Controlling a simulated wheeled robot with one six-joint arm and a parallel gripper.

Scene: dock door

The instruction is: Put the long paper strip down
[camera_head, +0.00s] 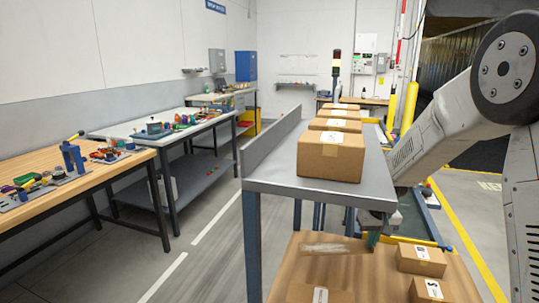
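A pale, long flat piece that looks like the paper strip (324,248) shows low in the picture, against the brown wooden surface (340,268) below the grey shelf. I cannot tell whether it lies on the wood or is held just above it. My gripper (373,239) is small and dark at the end of my arm, just under the near right corner of the shelf and right of the strip. Its fingers are partly hidden and too small to read, so I cannot tell whether they are open, shut or touching the strip.
A grey metal shelf (268,178) carries a row of cardboard boxes (331,156) above the wooden surface. Smaller labelled boxes (420,260) sit at the wooden surface's right and front. Workbenches (100,178) with tools stand at the left. The floor between them is clear.

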